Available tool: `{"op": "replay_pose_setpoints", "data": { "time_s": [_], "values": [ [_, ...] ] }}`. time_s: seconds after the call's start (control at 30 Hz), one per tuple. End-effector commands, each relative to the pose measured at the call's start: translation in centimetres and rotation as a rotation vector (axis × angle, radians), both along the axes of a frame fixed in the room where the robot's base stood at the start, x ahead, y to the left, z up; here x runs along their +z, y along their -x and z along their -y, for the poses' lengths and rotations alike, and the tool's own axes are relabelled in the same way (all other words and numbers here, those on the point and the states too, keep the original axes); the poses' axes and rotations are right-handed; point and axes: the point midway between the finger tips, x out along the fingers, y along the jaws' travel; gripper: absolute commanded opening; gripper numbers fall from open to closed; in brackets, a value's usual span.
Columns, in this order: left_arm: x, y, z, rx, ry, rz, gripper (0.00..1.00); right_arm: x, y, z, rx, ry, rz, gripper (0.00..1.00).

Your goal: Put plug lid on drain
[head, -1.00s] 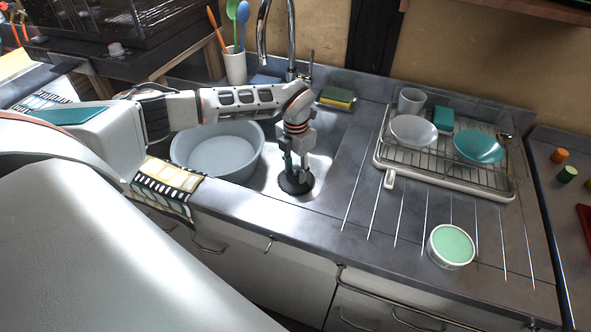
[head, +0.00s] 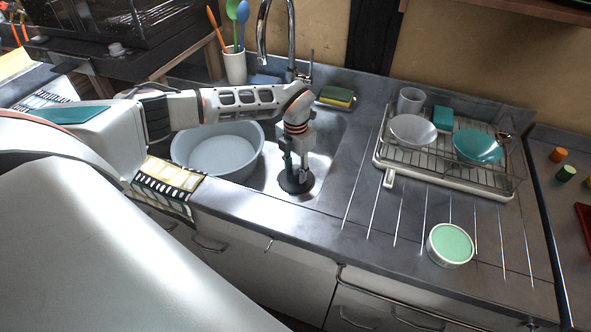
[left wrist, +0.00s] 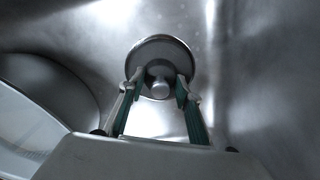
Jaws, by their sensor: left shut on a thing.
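The plug lid (head: 296,183) is a dark round disc low in the steel sink basin. In the left wrist view the plug lid (left wrist: 160,58) shows as a grey disc with a pale central knob. My left gripper (head: 295,170) reaches down into the sink from above and is shut on the lid's knob. In the left wrist view its green-padded fingertips (left wrist: 160,90) sit on either side of the knob. The drain is not visible; the lid and gripper may cover it. I cannot tell whether the lid touches the sink floor. My right gripper is out of view.
A grey basin (head: 218,152) stands in the sink left of the gripper. The faucet (head: 291,35) rises behind. A dish rack (head: 440,177) with bowls is to the right. A green-topped tub (head: 450,245) sits on the front counter, with bare counter around it.

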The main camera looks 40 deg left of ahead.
Motion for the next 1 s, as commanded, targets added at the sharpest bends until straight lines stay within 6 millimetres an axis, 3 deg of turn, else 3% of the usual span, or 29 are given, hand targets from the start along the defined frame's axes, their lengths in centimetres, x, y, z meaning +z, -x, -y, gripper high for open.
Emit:
{"op": "replay_pose_setpoints", "data": {
  "time_s": [0.97,1.0],
  "values": [
    [-0.14,-0.02,-0.01,0.0,0.0,0.001,0.1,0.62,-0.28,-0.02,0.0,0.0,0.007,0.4],
    [-0.13,-0.02,0.0,0.0,0.0,0.001,0.41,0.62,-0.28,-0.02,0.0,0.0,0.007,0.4]
  ]
}}
